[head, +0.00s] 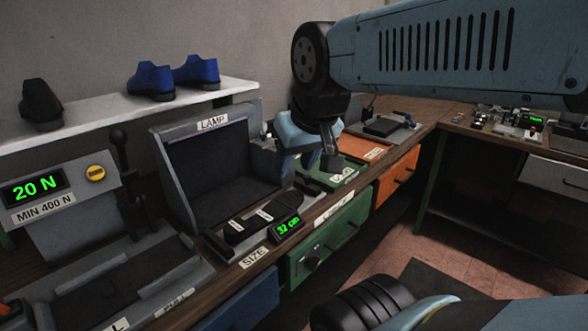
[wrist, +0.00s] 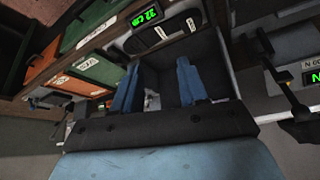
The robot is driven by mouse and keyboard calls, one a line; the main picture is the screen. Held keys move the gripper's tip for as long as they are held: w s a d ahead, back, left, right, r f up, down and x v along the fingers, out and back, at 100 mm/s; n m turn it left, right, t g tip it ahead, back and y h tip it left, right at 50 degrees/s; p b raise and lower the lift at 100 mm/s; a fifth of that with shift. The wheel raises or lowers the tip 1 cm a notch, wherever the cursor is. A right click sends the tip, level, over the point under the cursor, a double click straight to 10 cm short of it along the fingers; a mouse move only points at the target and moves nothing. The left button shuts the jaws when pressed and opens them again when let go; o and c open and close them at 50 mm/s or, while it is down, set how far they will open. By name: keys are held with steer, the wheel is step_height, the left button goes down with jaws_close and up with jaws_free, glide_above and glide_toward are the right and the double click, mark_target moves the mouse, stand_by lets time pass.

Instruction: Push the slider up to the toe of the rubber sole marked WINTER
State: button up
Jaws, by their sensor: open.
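A black sole (head: 249,224) lies lengthwise on the measuring tray by the SIZE label, in front of the LAMP box. Two small white labels lie along it, too small to read, so I cannot confirm WINTER. It also shows at the top of the wrist view (wrist: 174,29). The slider cannot be told apart from the dark parts of the tray. A green display (head: 288,228) beside the sole appears to read 32 cm. My gripper (head: 308,164) is open and empty, above and right of the sole, apart from it. Its blue fingers are spread in the wrist view (wrist: 157,75).
The LAMP box (head: 212,124) stands behind the tray. Blue shoes (head: 151,80) stand on a white shelf (head: 95,120). Green (head: 330,240) and orange (head: 397,177) drawers lie below the bench.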

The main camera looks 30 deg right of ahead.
steer(key=shift+o, duration=1.2)
steer(key=shift+w+a, duration=0.1)
steer(key=shift+w, duration=0.1)
steer(key=shift+w+r, duration=0.15)
steer(key=shift+w, duration=0.15)
steer(key=n+g, duration=0.6)
steer(key=n, duration=0.7)
glide_above(308, 176)
step_height(308, 176, down, 8)
step_height(308, 176, down, 14)
steer(key=shift+w+r, duration=0.15)
steer(key=shift+r, duration=0.1)
steer(key=c, duration=0.8)
